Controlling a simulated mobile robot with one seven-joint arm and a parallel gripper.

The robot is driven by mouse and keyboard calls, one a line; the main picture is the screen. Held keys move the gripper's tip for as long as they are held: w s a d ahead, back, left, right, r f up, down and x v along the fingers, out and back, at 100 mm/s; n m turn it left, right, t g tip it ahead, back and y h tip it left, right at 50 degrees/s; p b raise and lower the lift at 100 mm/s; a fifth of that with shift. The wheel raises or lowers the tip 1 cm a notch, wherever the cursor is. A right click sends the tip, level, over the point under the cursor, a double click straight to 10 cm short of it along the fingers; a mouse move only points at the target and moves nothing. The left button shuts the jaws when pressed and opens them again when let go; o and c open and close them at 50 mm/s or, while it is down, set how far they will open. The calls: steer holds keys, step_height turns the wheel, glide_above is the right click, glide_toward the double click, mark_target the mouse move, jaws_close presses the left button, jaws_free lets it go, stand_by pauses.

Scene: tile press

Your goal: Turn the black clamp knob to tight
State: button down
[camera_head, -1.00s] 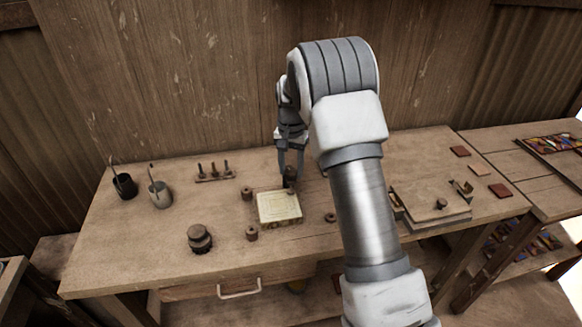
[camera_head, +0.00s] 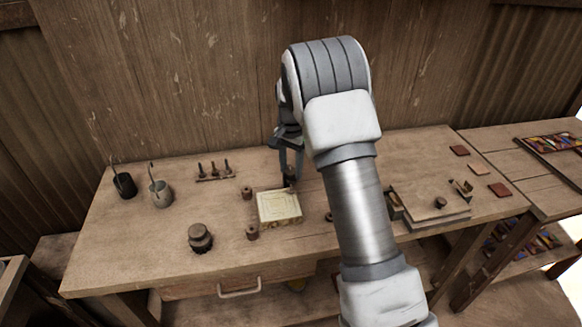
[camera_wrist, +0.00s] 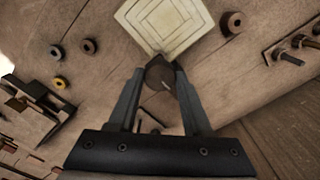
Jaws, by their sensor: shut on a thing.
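The black clamp knob (camera_head: 289,174) stands at the back edge of the cream tile block. It also shows in the wrist view (camera_wrist: 159,74) as a dark round knob with a light mark on it. My gripper (camera_head: 288,170) comes down from above and is shut on the knob, one fingertip at each side. In the wrist view the gripper (camera_wrist: 160,78) meets the knob near the tile's corner. The cream tile (camera_head: 279,206) has a pattern of nested squares and lies flat. My arm hides part of the bench to the right.
Small brown round posts (camera_head: 247,193) stand around the tile. A dark stacked knob-like piece (camera_head: 200,238) is at the front left. Two cups with tools (camera_head: 161,193) and a small peg rack (camera_head: 215,172) stand at the back left. A flat board with fittings (camera_head: 430,205) is at the right.

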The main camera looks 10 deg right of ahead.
mark_target(291, 171)
steer(key=shift+c, duration=1.7)
jaws_free()
steer(key=shift+r, duration=0.1)
step_height(291, 171, up, 17)
steer(key=shift+r, duration=0.15)
